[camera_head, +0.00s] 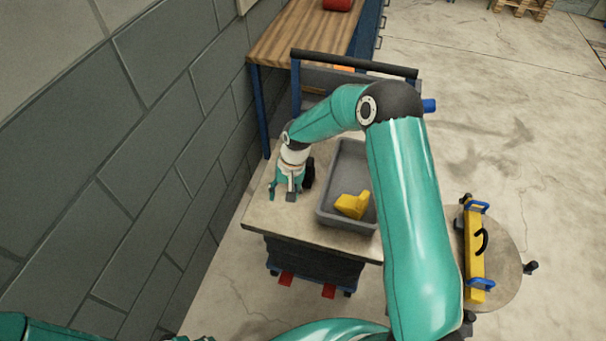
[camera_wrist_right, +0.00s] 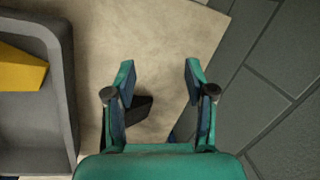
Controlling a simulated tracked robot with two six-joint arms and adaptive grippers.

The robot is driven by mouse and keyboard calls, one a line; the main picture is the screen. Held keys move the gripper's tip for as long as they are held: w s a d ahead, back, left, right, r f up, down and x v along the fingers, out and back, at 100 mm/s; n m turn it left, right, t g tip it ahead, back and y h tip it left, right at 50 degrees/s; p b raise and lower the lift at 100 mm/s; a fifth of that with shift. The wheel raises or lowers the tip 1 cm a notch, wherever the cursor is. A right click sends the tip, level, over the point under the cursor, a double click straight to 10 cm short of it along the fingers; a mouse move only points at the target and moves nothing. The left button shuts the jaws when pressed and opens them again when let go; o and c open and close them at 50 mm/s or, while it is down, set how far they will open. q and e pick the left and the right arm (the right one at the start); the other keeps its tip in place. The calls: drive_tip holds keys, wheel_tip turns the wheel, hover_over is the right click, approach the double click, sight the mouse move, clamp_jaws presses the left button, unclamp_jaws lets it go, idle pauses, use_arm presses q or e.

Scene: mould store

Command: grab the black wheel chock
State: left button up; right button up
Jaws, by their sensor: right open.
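The black wheel chock (camera_head: 309,172) is on the cart top (camera_head: 262,215), between my right gripper and the grey tray, and partly hidden by the gripper in the head view. In the right wrist view the chock (camera_wrist_right: 140,108) shows behind the left finger, partly covered by it, and reaches into the space between the fingers. My right gripper (camera_head: 281,194) points down over the cart top, open and empty. Its spread fingers (camera_wrist_right: 160,70) show clearly in the wrist view. I cannot tell whether the left finger touches the chock. My left gripper is not in view.
A grey tray (camera_head: 328,212) holding a yellow block (camera_head: 353,205) stands right of the gripper on the cart. A grey block wall (camera_head: 130,150) is close on the left. A workbench (camera_head: 300,32) stands behind; a round table (camera_head: 510,262) with a yellow level-like tool (camera_head: 474,255) is at right.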

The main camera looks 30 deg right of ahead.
wheel_tip(320, 180, up, 8)
drive_tip(key=m+h, duration=0.1)
drive_tip(key=m, duration=0.1)
hover_over(310, 162)
drive_tip(key=a, duration=0.5)
drive_tip(key=d+r+m+h, duration=0.1)
drive_tip(key=d+r+m, duration=0.1)
drive_tip(key=d+r, duration=0.3)
wheel_tip(310, 162, down, 10)
drive_tip(key=shift+f+p, duration=0.2)
drive_tip(key=shift+p, duration=0.65)
drive_tip(key=shift+w+f+p, duration=0.1)
drive_tip(key=shift+f+p, duration=0.3)
drive_tip(key=shift+f, duration=0.25)
wheel_tip(310, 162, down, 4)
drive_tip(key=shift+w+d+p, duration=0.1)
drive_tip(key=shift+w+p, duration=0.05)
drive_tip(key=shift+p, duration=0.35)
clamp_jaws()
